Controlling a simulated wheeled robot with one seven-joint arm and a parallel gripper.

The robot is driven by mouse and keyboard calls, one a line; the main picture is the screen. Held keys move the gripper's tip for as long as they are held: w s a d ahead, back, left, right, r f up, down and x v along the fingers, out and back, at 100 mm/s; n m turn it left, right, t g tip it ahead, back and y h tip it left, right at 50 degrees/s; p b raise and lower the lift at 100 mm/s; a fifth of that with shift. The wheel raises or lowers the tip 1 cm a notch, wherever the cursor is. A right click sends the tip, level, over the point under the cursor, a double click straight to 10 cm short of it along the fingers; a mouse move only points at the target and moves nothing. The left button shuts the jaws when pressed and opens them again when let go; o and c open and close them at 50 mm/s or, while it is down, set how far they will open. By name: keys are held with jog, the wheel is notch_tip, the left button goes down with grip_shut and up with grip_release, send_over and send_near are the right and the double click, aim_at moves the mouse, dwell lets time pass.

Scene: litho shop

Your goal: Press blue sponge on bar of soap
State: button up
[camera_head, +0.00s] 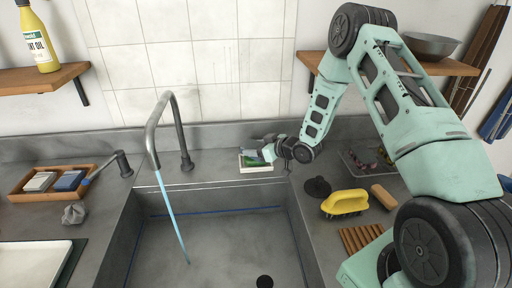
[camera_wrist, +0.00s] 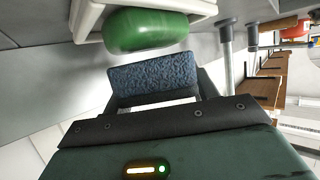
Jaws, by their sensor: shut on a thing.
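My gripper (camera_head: 268,152) is over the white soap dish (camera_head: 256,169) at the back edge of the sink. In the wrist view my gripper (camera_wrist: 157,92) is shut on a dark blue, rough-textured sponge (camera_wrist: 153,74). The green bar of soap (camera_wrist: 145,31) is rounded and lies in the white dish (camera_wrist: 85,18), close in front of the sponge. I cannot tell whether sponge and soap touch. In the head view the soap (camera_head: 254,161) is partly covered by my gripper, and the held sponge is hard to make out.
A tall faucet (camera_head: 186,135) runs a thin stream into the sink (camera_head: 220,235) left of the dish. A wooden tray (camera_head: 20,196) with grey and blue blocks stands far left. A yellow brush (camera_head: 345,203) and a black disc (camera_head: 318,187) lie right of the sink.

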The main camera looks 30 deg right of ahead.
aim_at(256, 147)
jog(key=shift+s+f+b, duration=0.1)
jog(key=shift+f+b, duration=0.5)
dwell(2.3)
jog(key=shift+r+p, duration=2.15)
jog(key=shift+r, duration=1.45)
